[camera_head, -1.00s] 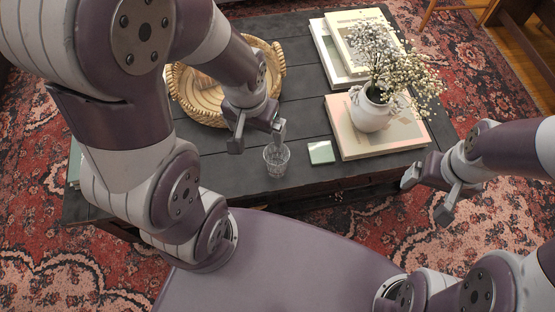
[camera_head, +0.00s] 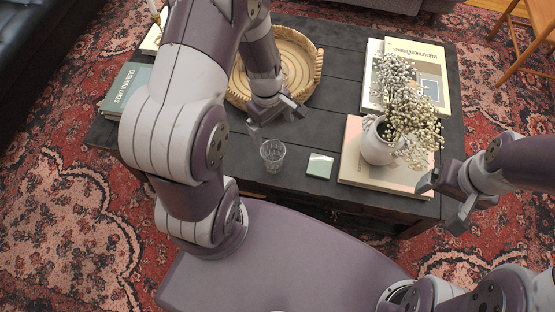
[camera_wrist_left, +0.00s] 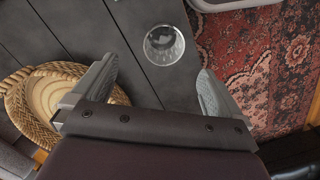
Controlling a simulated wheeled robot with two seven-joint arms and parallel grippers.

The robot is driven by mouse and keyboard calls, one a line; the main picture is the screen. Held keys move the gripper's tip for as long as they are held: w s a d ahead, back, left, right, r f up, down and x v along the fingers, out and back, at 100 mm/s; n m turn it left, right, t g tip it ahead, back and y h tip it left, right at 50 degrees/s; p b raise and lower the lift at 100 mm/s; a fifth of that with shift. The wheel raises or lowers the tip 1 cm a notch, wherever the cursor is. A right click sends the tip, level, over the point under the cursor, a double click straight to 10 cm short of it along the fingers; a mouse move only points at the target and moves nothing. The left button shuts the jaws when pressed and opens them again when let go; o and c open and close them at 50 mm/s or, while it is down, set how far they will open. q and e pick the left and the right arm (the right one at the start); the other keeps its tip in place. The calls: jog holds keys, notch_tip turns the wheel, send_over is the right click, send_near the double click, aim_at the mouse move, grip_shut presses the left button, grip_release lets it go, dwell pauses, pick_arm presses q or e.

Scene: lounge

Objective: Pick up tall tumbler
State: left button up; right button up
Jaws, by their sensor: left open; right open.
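The tall tumbler (camera_head: 273,155) is clear glass and stands upright on the dark coffee table (camera_head: 335,55), near its front edge. In the left wrist view the tumbler (camera_wrist_left: 164,45) shows from above, beyond the fingertips and between their lines. My left gripper (camera_head: 276,120) is open and empty, above the table just behind the tumbler, not touching it. Its two spread fingers show in the left wrist view (camera_wrist_left: 158,85). My right gripper (camera_head: 443,202) is open and empty, off the table's right front corner.
A woven tray (camera_head: 316,70) lies behind my left gripper. A pale green coaster (camera_head: 320,166) lies right of the tumbler. A white vase (camera_head: 378,146) with flowers stands on a large book (camera_head: 352,170). More books (camera_head: 125,88) lie at the left. A patterned rug (camera_head: 60,220) surrounds the table.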

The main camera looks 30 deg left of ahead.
pick_arm(q)
jog(key=b, duration=0.3)
send_over(273, 152)
jog(key=s+d, duration=0.2)
jog(key=f, duration=0.7)
jog(key=shift+a+f, duration=0.2)
jog(key=shift+f, duration=0.1)
jog(key=f+b, duration=0.2)
jog(key=f, duration=0.1)
jog(key=f+b, duration=0.1)
jog(key=f, duration=0.1)
jog(key=shift+s+a+f, duration=0.1)
jog(key=shift+s, duration=0.25)
